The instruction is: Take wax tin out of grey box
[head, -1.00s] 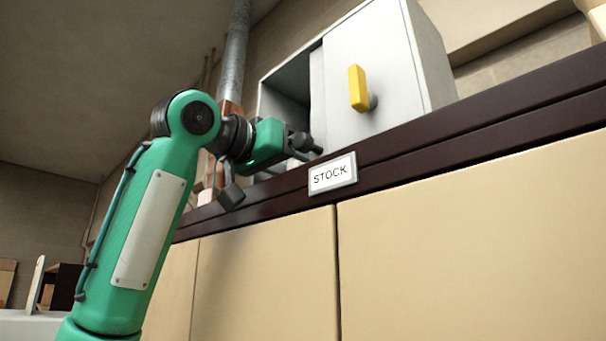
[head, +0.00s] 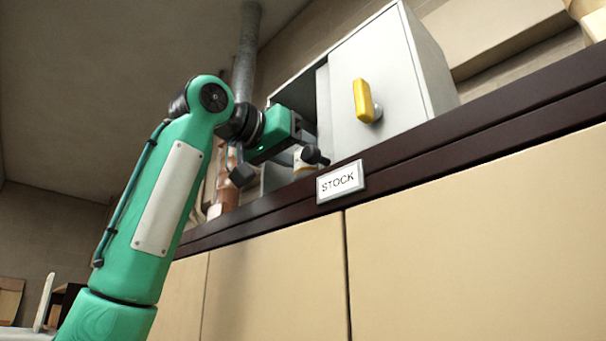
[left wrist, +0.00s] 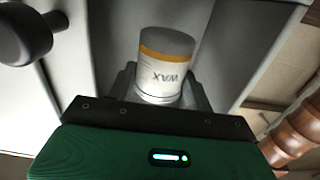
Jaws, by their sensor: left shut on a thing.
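The wax tin (left wrist: 164,72) is a white cylinder with a tan band and the word WAX, shown upside down in the left wrist view. My left gripper (left wrist: 160,98) is shut on it, a finger on either side. In the head view my left gripper (head: 300,158) is at the open left part of the grey box (head: 387,75), and a bit of the tin (head: 302,163) shows behind it. I cannot tell whether the tin touches the box floor. My right gripper is not in view.
The grey box's front panel has a yellow handle (head: 364,100); a dark knob (left wrist: 25,35) shows close in the left wrist view. The box stands on a dark ledge with a STOCK label (head: 340,182). A copper-coloured pipe (left wrist: 300,130) stands beside the box.

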